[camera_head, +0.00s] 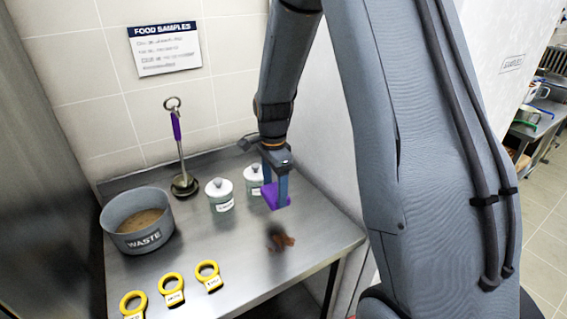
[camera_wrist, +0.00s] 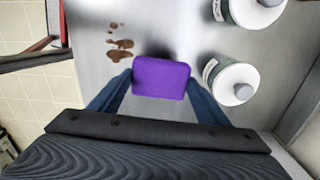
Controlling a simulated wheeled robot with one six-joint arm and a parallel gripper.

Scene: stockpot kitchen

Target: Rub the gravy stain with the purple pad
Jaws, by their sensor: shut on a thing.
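The purple pad (camera_head: 276,196) is between the fingers of my gripper (camera_head: 275,190), which is shut on it above the steel counter. In the wrist view the pad (camera_wrist: 161,77) sits between the two blue fingers of my gripper (camera_wrist: 160,88). The brown gravy stain (camera_head: 281,240) is on the counter, nearer the front edge than the pad. In the wrist view the stain (camera_wrist: 121,48) shows as several blotches to the upper left of the pad, apart from it. The pad's underside is hidden, and I cannot tell its exact height over the counter.
Two white-lidded jars (camera_head: 219,194) (camera_head: 254,178) stand close to the pad. A grey waste tub (camera_head: 137,219) is at the left, with a purple-handled tool (camera_head: 179,140) standing behind it. Several yellow rings (camera_head: 171,289) lie along the front. The counter (camera_head: 245,275) around the stain is clear.

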